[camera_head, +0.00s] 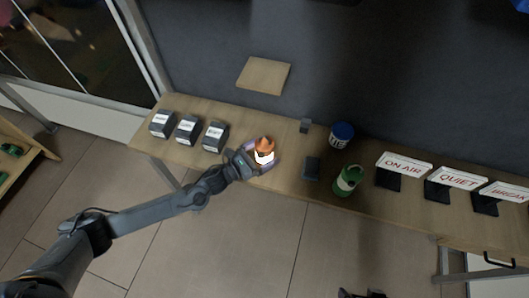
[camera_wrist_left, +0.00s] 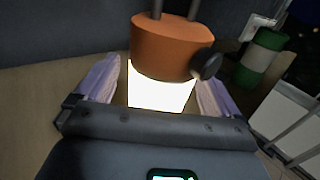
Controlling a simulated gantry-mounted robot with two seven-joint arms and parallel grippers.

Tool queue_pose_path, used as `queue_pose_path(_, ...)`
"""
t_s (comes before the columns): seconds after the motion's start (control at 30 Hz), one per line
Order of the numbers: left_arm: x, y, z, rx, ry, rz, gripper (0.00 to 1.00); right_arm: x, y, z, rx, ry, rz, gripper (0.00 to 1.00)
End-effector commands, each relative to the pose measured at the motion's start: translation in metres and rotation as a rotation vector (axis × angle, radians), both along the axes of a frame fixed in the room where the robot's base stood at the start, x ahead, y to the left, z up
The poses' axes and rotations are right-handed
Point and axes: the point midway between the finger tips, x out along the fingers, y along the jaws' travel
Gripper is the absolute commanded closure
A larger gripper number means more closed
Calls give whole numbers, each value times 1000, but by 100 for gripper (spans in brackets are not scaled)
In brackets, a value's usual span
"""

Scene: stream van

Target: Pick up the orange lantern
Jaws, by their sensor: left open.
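The orange lantern (camera_head: 265,145) stands on the wooden shelf, with an orange top and a bright glowing body. My left gripper (camera_head: 262,158) is at the lantern, reaching in from the left. In the left wrist view the lantern (camera_wrist_left: 167,48) is between the two purple-grey fingers of my left gripper (camera_wrist_left: 158,88), which are open, with a gap visible on each side. A dark round knob is on the right of its orange top. The lantern's base is hidden behind the gripper's body. My right gripper cannot be made out in the head view.
Several dark boxes with white labels (camera_head: 188,129) stand left of the gripper. A small wooden board (camera_head: 264,75) is on the wall behind.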

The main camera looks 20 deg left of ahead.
Motion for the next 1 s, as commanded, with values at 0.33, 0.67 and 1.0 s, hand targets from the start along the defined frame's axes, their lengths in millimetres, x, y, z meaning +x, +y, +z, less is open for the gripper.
queue_pose_path(0.33, 2, -2, -1, 1, 1, -1, 13, 0, -1, 0, -3, 1, 1, 0)
queue_pose_path(0.67, 2, -1, -1, 1, 1, -1, 64, 0, 0, 0, 1, 1, 0, 0)
queue_pose_path(1.0, 2, -1, 2, -1, -2, -1, 69, 0, 2, 0, 7, 1, -4, 0)
